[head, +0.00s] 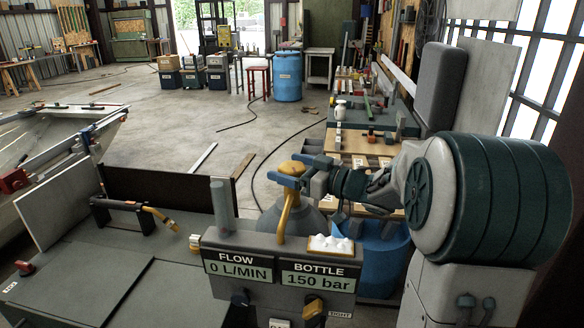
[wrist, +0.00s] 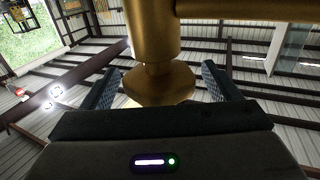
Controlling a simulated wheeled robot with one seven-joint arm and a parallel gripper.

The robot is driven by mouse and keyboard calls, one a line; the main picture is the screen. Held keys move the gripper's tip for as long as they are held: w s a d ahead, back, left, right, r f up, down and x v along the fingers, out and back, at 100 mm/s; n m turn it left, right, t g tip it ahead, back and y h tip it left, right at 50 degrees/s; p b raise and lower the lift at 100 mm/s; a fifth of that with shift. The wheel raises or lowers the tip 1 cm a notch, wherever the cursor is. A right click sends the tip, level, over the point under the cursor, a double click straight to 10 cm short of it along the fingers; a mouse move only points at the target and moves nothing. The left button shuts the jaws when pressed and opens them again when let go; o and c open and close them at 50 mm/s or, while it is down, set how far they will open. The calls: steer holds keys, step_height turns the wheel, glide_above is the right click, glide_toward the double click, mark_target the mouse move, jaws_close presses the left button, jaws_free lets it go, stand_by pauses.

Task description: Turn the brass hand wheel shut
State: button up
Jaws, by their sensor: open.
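The brass hand wheel (head: 290,167) shows as a rounded brass knob above the grey gas bottle (head: 305,222) in the head view. In the wrist view brass valve parts (wrist: 152,35) fill the upper middle, with a flared round piece (wrist: 158,85) between my fingers. My gripper (head: 297,171) is open, its blue fingers on either side of the brass. It also shows in the wrist view (wrist: 160,88), with a gap to each finger. The panel (head: 280,250) reads FLOW 0 L/MIN and BOTTLE 150 bar.
A yellow hose (head: 286,215) runs down from the valve to behind the panel. A torch (head: 160,217) lies on the grey bench at left. A blue tub (head: 375,262) stands at right under my arm. Open floor lies beyond.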

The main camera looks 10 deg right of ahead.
steer(key=c, duration=1)
steer(key=m+t+h+b, duration=0.1)
steer(key=m+t+h, duration=0.1)
steer(key=h, duration=0.1)
steer(key=shift+a+f+m+b, duration=0.1)
steer(key=shift+f+m+b, duration=0.05)
steer(key=shift+m+b, duration=0.2)
steer(key=shift+m+t+h+b, duration=0.9)
steer(key=shift+m+t+h, duration=0.15)
steer(key=shift+h, duration=0.55)
steer(key=o, duration=1)
